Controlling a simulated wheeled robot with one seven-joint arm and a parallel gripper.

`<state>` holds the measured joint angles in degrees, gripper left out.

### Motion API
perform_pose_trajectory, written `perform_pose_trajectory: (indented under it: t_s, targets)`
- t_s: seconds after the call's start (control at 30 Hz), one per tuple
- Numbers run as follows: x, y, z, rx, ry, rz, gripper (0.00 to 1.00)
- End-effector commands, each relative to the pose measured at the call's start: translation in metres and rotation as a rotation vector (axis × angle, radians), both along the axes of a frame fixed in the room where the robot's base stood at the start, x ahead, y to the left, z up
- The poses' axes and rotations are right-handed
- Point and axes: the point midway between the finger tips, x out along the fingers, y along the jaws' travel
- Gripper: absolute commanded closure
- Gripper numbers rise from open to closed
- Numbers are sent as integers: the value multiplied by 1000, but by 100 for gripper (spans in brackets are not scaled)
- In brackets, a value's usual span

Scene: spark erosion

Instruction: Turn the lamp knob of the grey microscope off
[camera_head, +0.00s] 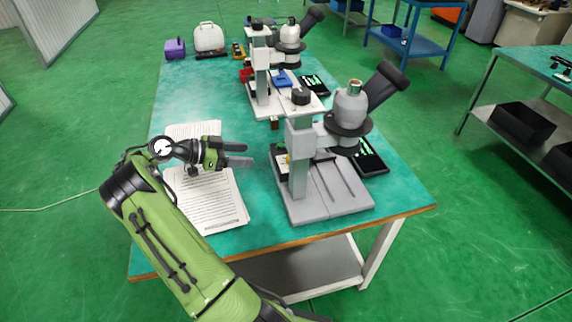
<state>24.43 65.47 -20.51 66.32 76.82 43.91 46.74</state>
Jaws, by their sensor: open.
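The grey microscope (297,175) stands upright at the near end of the green-topped table, with its dark eyepiece tube tilted up to the right. A black round knob (300,97) sits on top of its column. A small dark and yellowish part (283,160) shows at the column's left side; I cannot tell whether either part is the lamp knob. My gripper (250,154) is open and empty, above the table left of the column. Its fingers point right toward the column and appear apart from it.
Printed sheets (210,205) lie under my gripper. A second, paler microscope (262,85) stands behind the grey one. A black tray (370,160) lies right of the grey base. A purple box (175,48) and a white case (209,38) stand at the far left. The table's left middle is clear.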

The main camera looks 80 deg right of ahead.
Motion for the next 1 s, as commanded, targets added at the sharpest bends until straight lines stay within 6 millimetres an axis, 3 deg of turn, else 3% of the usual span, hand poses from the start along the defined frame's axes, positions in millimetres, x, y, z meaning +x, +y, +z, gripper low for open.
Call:
perform_pose_trajectory:
  t_s: [0.5,0.7,0.97,1.0]
  targets:
    - [-93,-67,-48,7,-1,-1,43]
    - [-109,-80,-56,7,-1,3,43]
    - [-110,-81,-56,8,-1,5,43]
    - [-110,-81,-56,8,-1,5,49]
